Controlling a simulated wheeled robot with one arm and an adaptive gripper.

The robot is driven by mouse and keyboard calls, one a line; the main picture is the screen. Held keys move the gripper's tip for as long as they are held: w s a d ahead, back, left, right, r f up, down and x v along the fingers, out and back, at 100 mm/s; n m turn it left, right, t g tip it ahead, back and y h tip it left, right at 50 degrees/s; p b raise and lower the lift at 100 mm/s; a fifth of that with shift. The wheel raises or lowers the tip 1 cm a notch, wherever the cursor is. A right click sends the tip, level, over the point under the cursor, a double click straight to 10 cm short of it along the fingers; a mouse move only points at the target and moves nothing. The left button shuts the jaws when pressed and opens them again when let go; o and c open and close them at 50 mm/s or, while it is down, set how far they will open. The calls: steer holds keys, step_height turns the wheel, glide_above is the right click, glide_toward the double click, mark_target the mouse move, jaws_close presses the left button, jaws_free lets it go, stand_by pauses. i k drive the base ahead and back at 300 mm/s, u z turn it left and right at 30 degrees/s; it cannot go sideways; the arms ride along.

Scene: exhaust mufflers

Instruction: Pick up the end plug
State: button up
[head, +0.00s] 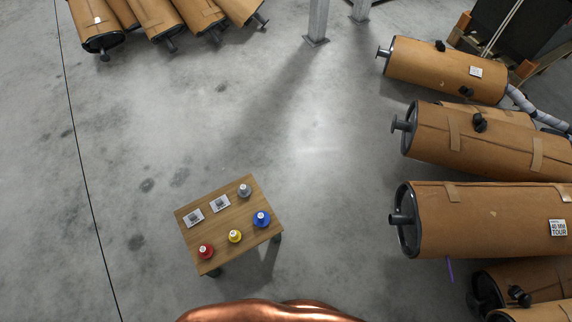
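A small wooden table (232,209) stands on the floor left of centre. On it are several round plug-like pieces with pale tops: a red one (205,251) at the front left corner, a yellow one (235,236) at the front middle, a larger blue one (262,219) at the right and a grey one (244,190) at the back right. They stand apart from each other. I cannot tell which one is meant by the end plug. My gripper is not in view.
Large brown-wrapped mufflers lie along the right side (480,220) and at the top left (160,18). Metal posts (318,22) stand at the top. The grey floor (310,150) between is clear.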

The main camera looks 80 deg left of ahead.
mark_target(206, 248)
steer(key=u, duration=4.2)
steer(key=k, duration=1.3)
steer(key=u, duration=0.85)
steer(key=i, duration=0.75)
steer(key=u, duration=0.75)
steer(key=i, duration=0.9)
steer(key=z, duration=0.7)
steer(key=i, duration=0.75)
steer(key=z, duration=0.85)
